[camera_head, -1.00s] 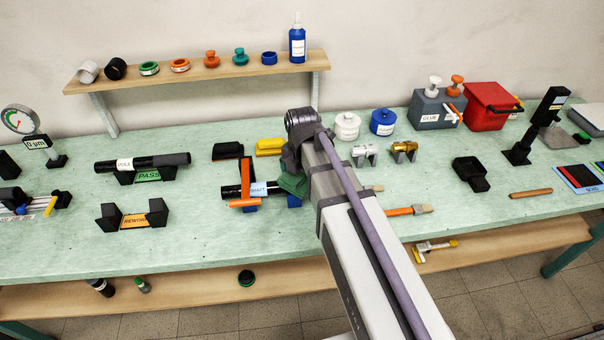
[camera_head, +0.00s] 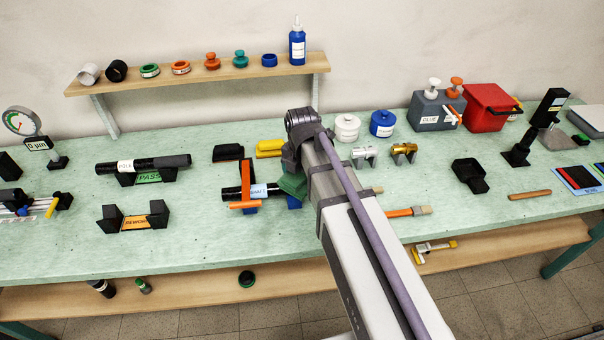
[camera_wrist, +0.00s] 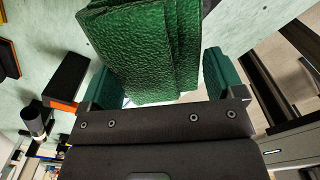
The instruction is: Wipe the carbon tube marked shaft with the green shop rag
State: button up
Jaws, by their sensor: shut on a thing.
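The green shop rag (camera_head: 293,186) is at the tube's right end, below my wrist. My gripper (camera_head: 289,174) is shut on the rag; the arm hides part of it in the head view. In the wrist view the folded rag (camera_wrist: 142,50) fills the space between the two fingers of my gripper (camera_wrist: 160,82). I cannot tell whether the rag touches the tube.
Another dark tube (camera_head: 170,162) rests on the PASS stand (camera_head: 149,177) to the left. The REWORK stand (camera_head: 134,222) is empty. A yellow block (camera_head: 269,147) lies behind the shaft tube. An orange-handled brush (camera_head: 405,212) lies right of my arm. The bench front (camera_head: 205,245) is clear.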

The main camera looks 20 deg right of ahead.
jog(key=shift+d, duration=0.1)
jog(key=shift+s+d+f, duration=0.1)
jog(key=shift+s+d, duration=0.1)
jog(key=shift+d, duration=0.95)
jog(key=shift+w+a, duration=0.15)
jog(key=shift+a, duration=0.45)
jog(key=shift+w+a, duration=0.15)
jog(key=shift+a, duration=0.4)
notch_tip(320, 180, up, 6)
jog(key=p, duration=0.5)
jog(key=shift+f, duration=0.4)
